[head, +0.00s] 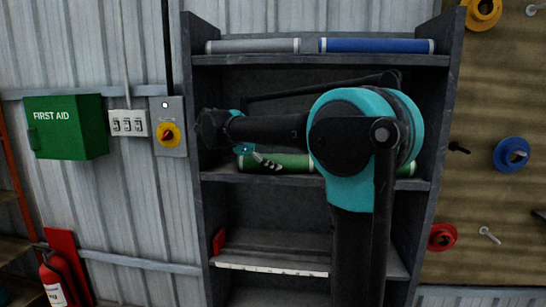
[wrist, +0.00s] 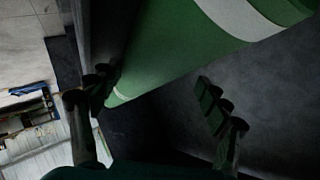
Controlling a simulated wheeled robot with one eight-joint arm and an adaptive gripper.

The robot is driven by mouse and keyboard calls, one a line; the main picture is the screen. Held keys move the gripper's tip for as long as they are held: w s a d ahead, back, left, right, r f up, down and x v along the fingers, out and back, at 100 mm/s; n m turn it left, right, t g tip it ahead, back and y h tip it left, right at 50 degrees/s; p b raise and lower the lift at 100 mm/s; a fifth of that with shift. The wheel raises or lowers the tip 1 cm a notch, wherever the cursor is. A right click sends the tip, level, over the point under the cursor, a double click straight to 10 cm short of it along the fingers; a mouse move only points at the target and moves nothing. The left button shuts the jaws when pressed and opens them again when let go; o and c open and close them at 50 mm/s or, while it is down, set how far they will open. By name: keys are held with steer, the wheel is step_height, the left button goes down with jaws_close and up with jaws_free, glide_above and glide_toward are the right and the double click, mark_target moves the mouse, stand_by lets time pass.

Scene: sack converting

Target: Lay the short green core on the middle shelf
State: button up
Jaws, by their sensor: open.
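A green core (head: 290,162) with pale bands lies along the middle shelf (head: 240,178) of the dark rack. My arm hides its middle; green also shows to the right of the arm, and I cannot tell whether it is the same core. My gripper (head: 264,160) is at the left part of the green core, at shelf height. In the wrist view the green core (wrist: 185,50) runs from the left finger up to the upper right, with a white band. My gripper's fingers (wrist: 155,95) are spread apart, and the core's near end lies beside the left finger.
The top shelf holds a grey core (head: 250,46) and a blue core (head: 375,46). The lower shelf (head: 275,245) has a red item (head: 219,242) at its left and a pale strip along its front. The rack's side walls and shelf boards closely surround my gripper.

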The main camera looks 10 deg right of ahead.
steer(key=v, duration=1.1)
steer(key=shift+s+a+r, duration=0.15)
steer(key=shift+s+a, duration=0.05)
steer(key=shift+a, duration=0.05)
